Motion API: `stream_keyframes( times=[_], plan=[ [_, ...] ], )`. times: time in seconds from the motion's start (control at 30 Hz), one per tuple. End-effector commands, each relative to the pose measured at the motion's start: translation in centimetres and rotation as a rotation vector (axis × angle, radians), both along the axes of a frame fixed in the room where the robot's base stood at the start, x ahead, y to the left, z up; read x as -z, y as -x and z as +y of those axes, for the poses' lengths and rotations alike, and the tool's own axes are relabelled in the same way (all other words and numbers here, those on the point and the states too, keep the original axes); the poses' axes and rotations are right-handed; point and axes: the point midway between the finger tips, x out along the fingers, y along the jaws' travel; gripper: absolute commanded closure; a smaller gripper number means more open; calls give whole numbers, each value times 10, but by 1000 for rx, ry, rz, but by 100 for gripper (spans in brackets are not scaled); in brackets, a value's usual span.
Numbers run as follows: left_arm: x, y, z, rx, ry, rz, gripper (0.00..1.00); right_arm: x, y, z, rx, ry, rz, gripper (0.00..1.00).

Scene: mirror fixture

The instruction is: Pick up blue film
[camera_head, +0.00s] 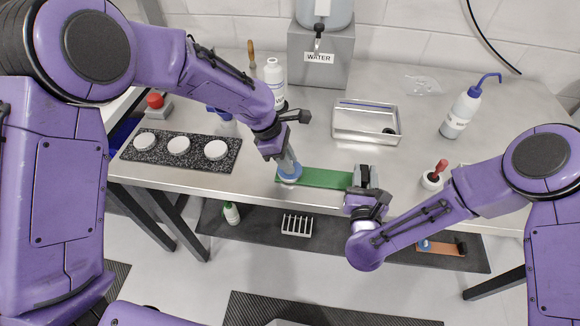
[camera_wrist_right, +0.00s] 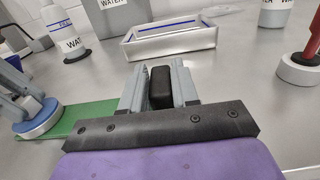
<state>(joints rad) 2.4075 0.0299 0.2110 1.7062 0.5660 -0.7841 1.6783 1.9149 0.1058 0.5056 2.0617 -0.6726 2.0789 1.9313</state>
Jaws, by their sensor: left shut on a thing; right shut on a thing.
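A round blue disc (camera_head: 289,173) rests on the left end of a green strip (camera_head: 320,178) on the bench. My left gripper (camera_head: 286,158) points down and is shut on the disc's upper part; the wrist view shows a grey top above the blue rim (camera_wrist_right: 38,125). My right gripper (camera_head: 365,178) is shut on a black block (camera_wrist_right: 161,87) at the right end of the green strip (camera_wrist_right: 82,116). A metal tray (camera_head: 364,138) behind has a thin blue line along its far side and a black piece inside. Which blue thing is the film, I cannot tell.
White discs (camera_head: 178,146) sit on a speckled black mat at left. A white bottle (camera_head: 273,75) and water dispenser (camera_head: 320,55) stand behind. A wash bottle (camera_head: 460,115) and a red-handled tool (camera_head: 440,167) are at right. Bare bench lies around the strip.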

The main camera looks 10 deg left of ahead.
Motion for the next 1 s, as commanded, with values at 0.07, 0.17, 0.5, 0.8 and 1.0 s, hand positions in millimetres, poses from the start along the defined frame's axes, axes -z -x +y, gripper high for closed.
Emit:
stream_keyframes(
  times=[0.07, 0.17, 0.5, 0.8, 1.0],
  plan=[
    [0, 0, 0, 0, 0, 0, 100, 0, 0, 0, 0, 1, 1, 100],
    [-3, 0, 0, 1, 0, -1, 100, 0, 0, 0, 0, 1, 1, 100],
    [-75, -1, 0, 0, 0, -5, 100, 1, 0, 0, 0, 1, 1, 100],
    [-113, 0, 0, 1, 1, -1, 100, 0, 0, 0, 0, 0, 1, 100],
    [-128, 0, 0, 1, 1, -1, 100, 0, 0, 0, 0, 0, 1, 100]
  ],
)
